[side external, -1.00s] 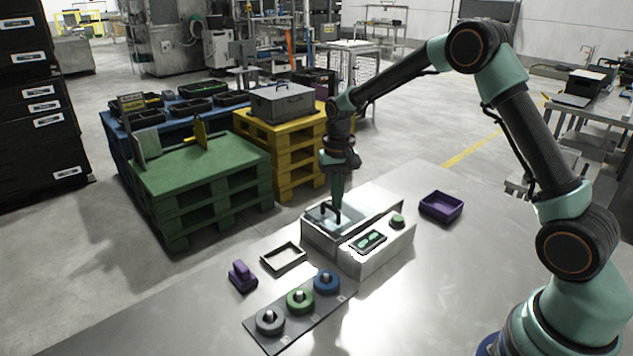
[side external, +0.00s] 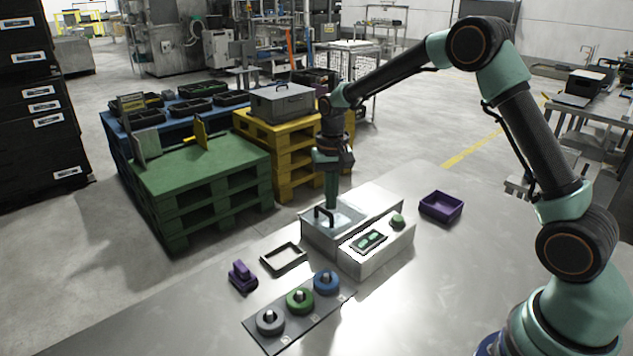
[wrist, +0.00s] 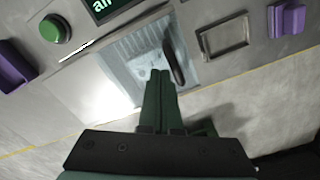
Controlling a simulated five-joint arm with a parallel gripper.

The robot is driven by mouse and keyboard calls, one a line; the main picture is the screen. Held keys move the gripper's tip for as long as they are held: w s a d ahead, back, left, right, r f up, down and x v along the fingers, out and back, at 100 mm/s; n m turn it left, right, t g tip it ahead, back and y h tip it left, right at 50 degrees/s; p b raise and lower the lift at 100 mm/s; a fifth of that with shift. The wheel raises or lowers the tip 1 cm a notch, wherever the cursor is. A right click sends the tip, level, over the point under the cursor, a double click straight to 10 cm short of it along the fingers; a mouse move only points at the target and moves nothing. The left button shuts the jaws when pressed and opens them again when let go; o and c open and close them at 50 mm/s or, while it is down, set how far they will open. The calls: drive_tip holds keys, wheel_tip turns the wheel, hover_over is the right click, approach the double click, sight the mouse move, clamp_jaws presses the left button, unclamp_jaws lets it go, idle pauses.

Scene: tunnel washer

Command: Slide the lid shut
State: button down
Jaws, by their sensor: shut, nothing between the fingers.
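The washer (side external: 385,240) is a pale box with a small display and a green button on its front part. Its lid (side external: 345,213) is a clear panel on top with a black handle (side external: 318,213). In the wrist view the handle (wrist: 176,62) stands at the right part of the clear lid (wrist: 135,52). My gripper (side external: 331,206) is shut and empty, pointing down right beside the handle. Its fingertips (wrist: 160,73) lie just left of the handle in the wrist view. I cannot tell whether they touch it.
A grey open frame (side external: 283,258), a purple block (side external: 242,276) and a plate (side external: 283,327) with grey, green and blue rings lie in front. A purple tray (side external: 441,207) stands to the right. The table's right side is clear.

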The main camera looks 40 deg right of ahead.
drive_tip(key=shift+d+r, duration=0.2)
drive_tip(key=shift+r, duration=1.05)
drive_tip(key=shift+d+r, duration=0.15)
drive_tip(key=shift+r, duration=1.05)
drive_tip(key=s+a+r+n+t, duration=0.2)
drive_tip(key=s+r+n+t, duration=0.1)
drive_tip(key=s+r, duration=0.65)
drive_tip(key=s+a+n+t, duration=0.2)
drive_tip(key=s+n, duration=0.1)
drive_tip(key=s, duration=0.7)
drive_tip(key=shift+r+t, duration=0.3)
drive_tip(key=shift+r, duration=0.1)
